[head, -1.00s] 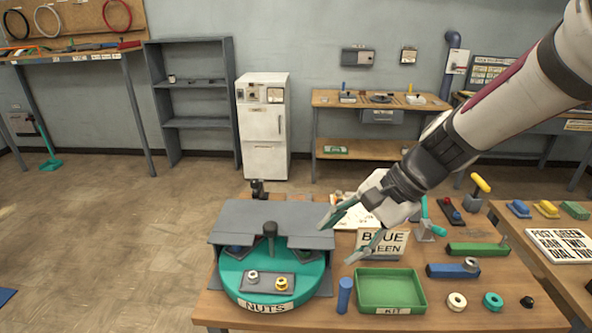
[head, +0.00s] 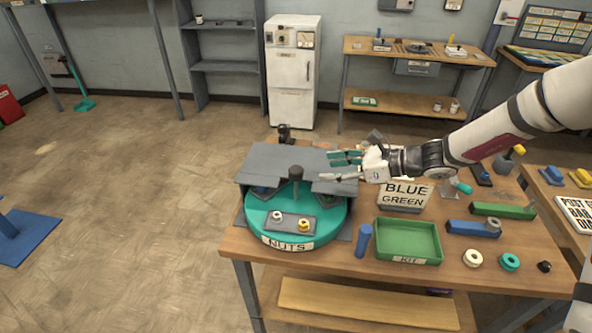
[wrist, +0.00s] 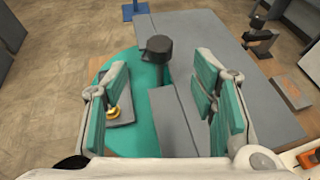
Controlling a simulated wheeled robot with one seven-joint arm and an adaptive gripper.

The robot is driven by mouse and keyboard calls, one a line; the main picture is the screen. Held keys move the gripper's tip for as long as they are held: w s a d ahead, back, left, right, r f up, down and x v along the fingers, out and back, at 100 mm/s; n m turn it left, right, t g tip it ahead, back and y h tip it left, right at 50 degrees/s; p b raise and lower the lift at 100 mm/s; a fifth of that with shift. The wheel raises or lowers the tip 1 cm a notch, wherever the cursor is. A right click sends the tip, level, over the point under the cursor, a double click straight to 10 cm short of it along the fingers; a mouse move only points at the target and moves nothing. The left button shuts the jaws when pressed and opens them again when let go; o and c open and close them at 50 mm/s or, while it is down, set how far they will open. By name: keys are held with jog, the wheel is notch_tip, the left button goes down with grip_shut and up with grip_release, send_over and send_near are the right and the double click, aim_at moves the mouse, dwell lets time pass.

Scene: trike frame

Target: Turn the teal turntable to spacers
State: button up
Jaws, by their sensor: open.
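The teal turntable (head: 334,226) stands on the left part of the wooden workbench, with a label reading NUTS (head: 287,243) at its front. A grey tray (head: 290,224) on its front holds a silver nut and a yellow nut. A dark upright post (head: 296,183) with a knob stands near its middle, and a grey cover (head: 262,163) hides its back part. My gripper (head: 344,168) is open and empty, just right of the cover. In the wrist view, the post (wrist: 160,64) shows ahead between the open teal fingers (wrist: 165,105); its knob touches neither.
A green KIT tray (head: 408,241), a blue cylinder (head: 363,241) and a BLUE GREEN sign (head: 405,194) stand right of the turntable. Several rings and blocks lie farther right on the bench.

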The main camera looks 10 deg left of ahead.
aim_at(300, 170)
jog(key=x, duration=1.1)
grip_shut()
